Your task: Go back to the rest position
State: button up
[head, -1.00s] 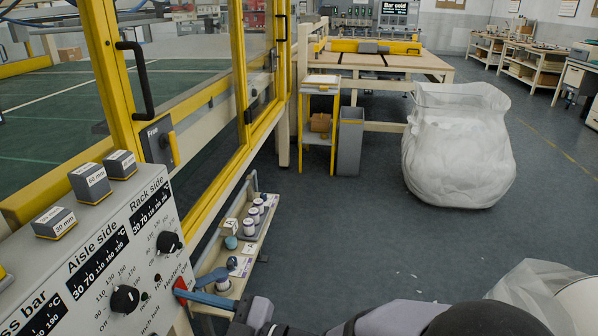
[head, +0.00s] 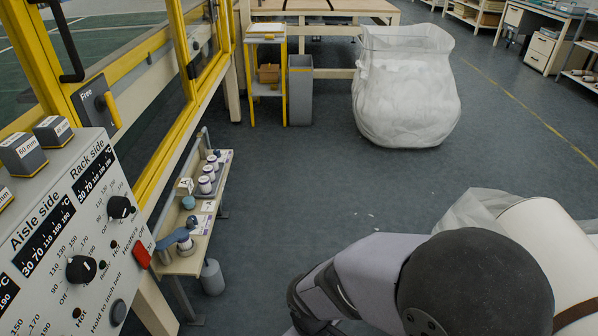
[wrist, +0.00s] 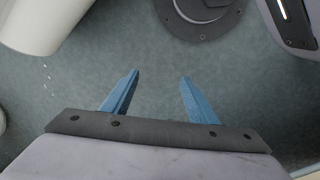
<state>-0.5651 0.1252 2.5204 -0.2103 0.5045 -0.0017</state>
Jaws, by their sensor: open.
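My gripper (wrist: 160,76) shows in the wrist view with its two blue fingers apart. Nothing is between them, and bare grey floor shows beyond them. In the head view only my arm shows at the bottom, and the gripper is out of that picture. The grey control panel (head: 45,205) stands at the left in the head view. Its red switch (head: 141,254) labelled Heaters is clear of my gripper.
A narrow shelf (head: 205,230) with small pots stands beside the panel. A white roll (head: 545,250) lies close to my arm at the right. A bag of white wadding (head: 405,95) and a grey bin (head: 300,95) stand farther back. The middle floor is open.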

jog(key=d+r+m+y, duration=0.1)
jog(key=d+r+m, duration=0.5)
jog(key=d+m, duration=0.4)
notch_tip(320, 180, up, 24)
jog(key=d+n+p, duration=0.1)
jog(key=p, duration=2.4)
jog(key=shift+g, duration=0.3)
